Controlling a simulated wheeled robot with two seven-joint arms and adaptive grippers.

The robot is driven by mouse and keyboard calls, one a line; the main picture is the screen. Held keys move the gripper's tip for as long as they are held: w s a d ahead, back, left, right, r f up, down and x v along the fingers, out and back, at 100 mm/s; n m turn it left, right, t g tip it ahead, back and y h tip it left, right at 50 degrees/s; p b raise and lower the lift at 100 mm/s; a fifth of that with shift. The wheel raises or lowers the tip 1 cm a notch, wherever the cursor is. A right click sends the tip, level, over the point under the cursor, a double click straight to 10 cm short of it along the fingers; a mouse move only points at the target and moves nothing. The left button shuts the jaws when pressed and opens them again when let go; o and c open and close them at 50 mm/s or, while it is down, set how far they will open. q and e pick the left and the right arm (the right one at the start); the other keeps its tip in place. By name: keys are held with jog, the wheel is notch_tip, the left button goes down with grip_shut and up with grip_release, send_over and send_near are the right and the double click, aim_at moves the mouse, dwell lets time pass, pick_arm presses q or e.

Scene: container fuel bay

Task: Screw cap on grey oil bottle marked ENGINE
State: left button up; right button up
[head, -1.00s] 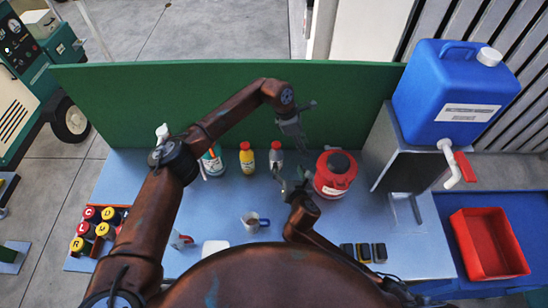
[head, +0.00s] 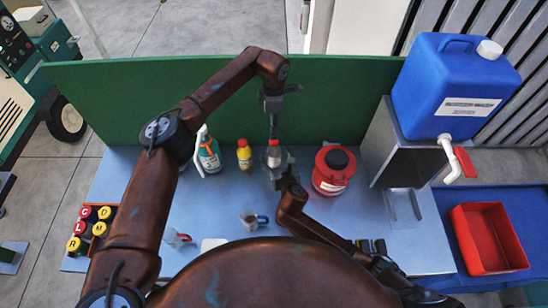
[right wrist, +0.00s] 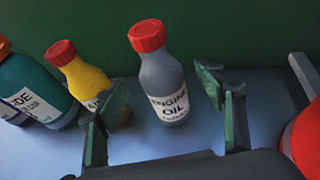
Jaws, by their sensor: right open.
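The grey oil bottle marked ENGINE (right wrist: 165,85) stands upright on the blue bench, and it also shows in the head view (head: 274,159). A red cap (right wrist: 147,35) sits on its top; how tightly it is screwed cannot be seen. My right gripper (head: 278,168) is open at the bottle, and in the right wrist view its fingers (right wrist: 162,88) appear on either side of it, with visible gaps. My left gripper (head: 273,122) points down directly above the cap in the head view. Whether its fingers are shut or touch the cap is unclear.
A yellow bottle (head: 245,155) and a teal bottle (head: 209,155) stand left of the grey one. A red can (head: 333,171) stands close on the right. A mug (head: 250,221) is nearer me. A green panel (head: 130,100) closes the back.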

jog(key=shift+x, duration=2)
